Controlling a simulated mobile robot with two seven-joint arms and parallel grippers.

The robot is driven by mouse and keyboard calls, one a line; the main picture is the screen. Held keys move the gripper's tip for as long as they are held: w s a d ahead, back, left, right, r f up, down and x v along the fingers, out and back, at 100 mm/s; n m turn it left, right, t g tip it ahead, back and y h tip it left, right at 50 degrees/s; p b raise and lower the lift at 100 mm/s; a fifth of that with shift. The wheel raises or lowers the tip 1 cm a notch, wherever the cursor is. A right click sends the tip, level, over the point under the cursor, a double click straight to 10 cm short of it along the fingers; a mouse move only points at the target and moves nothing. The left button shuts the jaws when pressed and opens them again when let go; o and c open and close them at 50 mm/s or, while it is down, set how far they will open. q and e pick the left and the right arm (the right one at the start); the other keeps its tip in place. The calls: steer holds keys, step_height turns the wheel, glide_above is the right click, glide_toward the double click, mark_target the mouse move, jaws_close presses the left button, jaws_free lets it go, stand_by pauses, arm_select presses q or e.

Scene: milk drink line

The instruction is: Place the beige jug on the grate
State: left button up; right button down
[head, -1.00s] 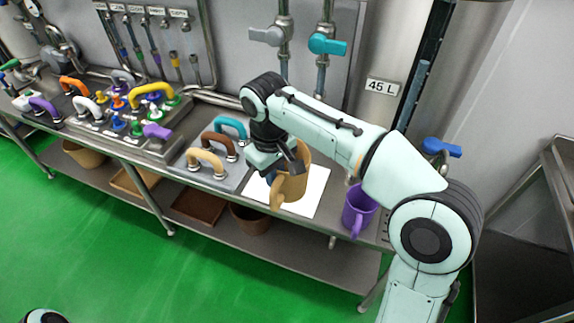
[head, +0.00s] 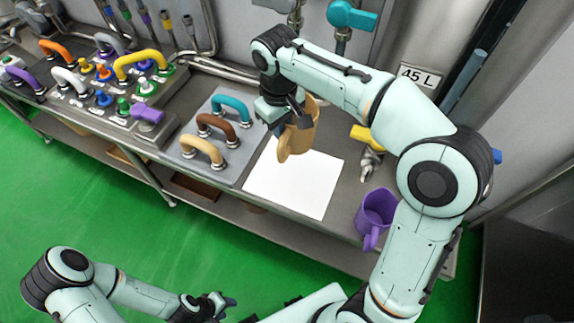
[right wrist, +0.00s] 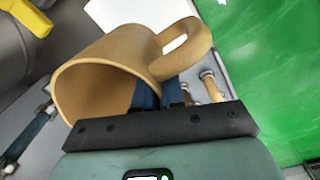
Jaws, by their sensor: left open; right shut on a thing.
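My right gripper (head: 290,122) is shut on the beige jug (head: 300,133) and holds it above the counter, near the back edge of a white sheet. In the right wrist view the jug (right wrist: 104,68) is large, with its mouth facing the lower left and its handle at the upper right. The blue fingers of my right gripper (right wrist: 160,93) are at its side, partly hidden behind the dark palm edge. My left gripper (head: 222,304) is open and empty at the bottom of the head view, over the green floor. I cannot make out a grate.
The white sheet (head: 295,182) lies bare on the counter. A purple jug (head: 375,215) stands to its right, near a yellow-handled valve (head: 366,139). A plate with arched handles (head: 208,140) is to its left. Pipes and a blue valve (head: 352,16) are behind.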

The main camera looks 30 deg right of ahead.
arm_select(q)
steer(key=shift+s+f+b, duration=0.5)
steer(key=shift+s+f, duration=0.1)
steer(key=shift+f, duration=0.2)
steer(key=shift+s+f+b, duration=0.5)
steer(key=shift+s+f, duration=0.1)
steer(key=shift+f, duration=0.15)
arm_select(e)
steer(key=shift+s+f, duration=0.1)
steer(key=shift+f, duration=8.05)
steer(key=shift+f, duration=0.1)
arm_select(q)
steer(key=shift+f, duration=0.1)
arm_select(e)
steer(key=c, duration=1.2)
jaws_free()
steer(key=shift+c, duration=0.2)
